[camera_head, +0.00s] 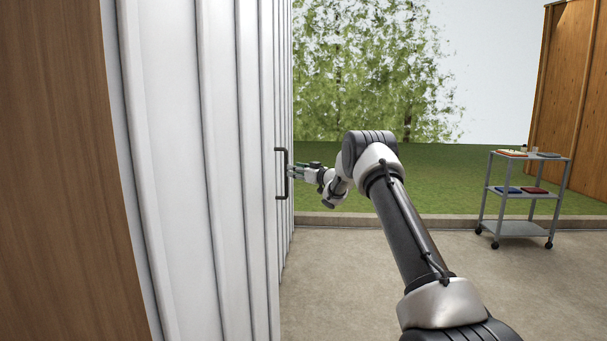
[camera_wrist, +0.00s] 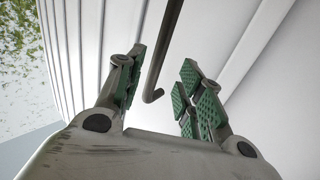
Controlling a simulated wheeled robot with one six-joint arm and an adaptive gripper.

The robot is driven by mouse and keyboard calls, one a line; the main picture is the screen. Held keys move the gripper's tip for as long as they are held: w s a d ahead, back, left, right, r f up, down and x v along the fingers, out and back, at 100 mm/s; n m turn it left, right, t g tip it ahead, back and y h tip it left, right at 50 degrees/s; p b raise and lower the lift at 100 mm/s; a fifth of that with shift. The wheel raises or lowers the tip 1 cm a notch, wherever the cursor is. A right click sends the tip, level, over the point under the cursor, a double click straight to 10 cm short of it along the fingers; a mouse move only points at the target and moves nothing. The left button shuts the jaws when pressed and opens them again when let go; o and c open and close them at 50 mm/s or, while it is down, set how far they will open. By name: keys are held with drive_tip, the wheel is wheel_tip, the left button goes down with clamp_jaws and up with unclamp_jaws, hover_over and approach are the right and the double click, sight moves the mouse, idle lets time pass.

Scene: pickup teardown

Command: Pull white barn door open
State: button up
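The white barn door (camera_head: 170,150) has vertical ribs and fills the left of the head view; it also shows behind the fingers in the wrist view (camera_wrist: 220,40). A dark vertical bar handle (camera_head: 277,173) is fixed to it. In the wrist view the handle (camera_wrist: 166,50) comes down from the top and its bent end lies between the fingers. My gripper (camera_head: 291,171) is at the handle, pointing at the door. In the wrist view my gripper (camera_wrist: 160,88) has its green-padded fingers apart, with gaps on both sides of the handle.
A brown wooden panel (camera_head: 60,180) stands at the near left. A grey wheeled cart (camera_head: 515,228) with several flat items stands at the right. The concrete floor (camera_head: 350,290) between door and cart is clear, with a low curb (camera_head: 450,220) and grass (camera_head: 470,175) beyond.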

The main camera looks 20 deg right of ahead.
drive_tip(key=v, duration=0.4)
drive_tip(key=shift+s+d, duration=0.1)
drive_tip(key=shift+s, duration=0.25)
